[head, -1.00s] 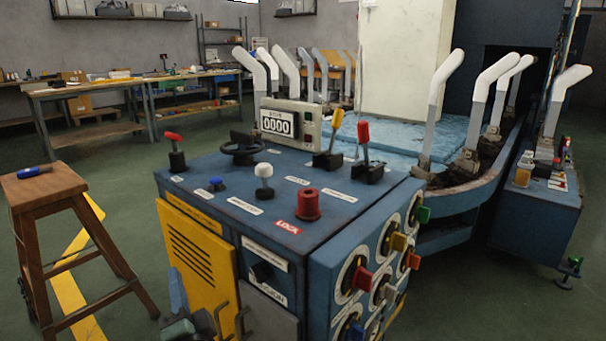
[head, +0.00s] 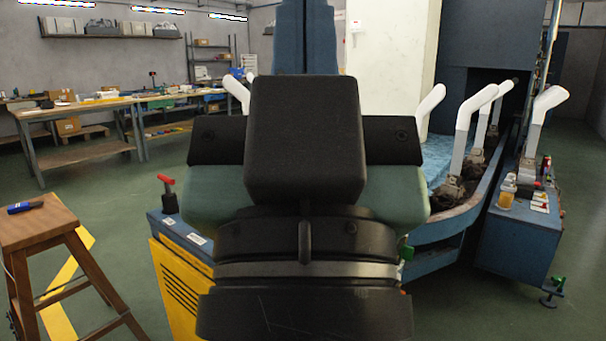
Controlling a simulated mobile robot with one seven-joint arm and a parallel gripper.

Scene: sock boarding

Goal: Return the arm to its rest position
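My arm is raised close in front of the head camera, its black and green wrist filling the middle of the picture. The blue control console (head: 180,228) is mostly hidden behind my arm. Only its left edge, with a red-handled lever (head: 167,190) and the yellow vented panel (head: 175,290), shows.
A wooden stool (head: 45,232) with a blue item (head: 25,207) on it stands at the left. White sock forms (head: 473,110) line the machine at the right. A side cabinet (head: 518,235) carries small bottles. Workbenches (head: 75,106) stand at the back left. Green floor is clear between.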

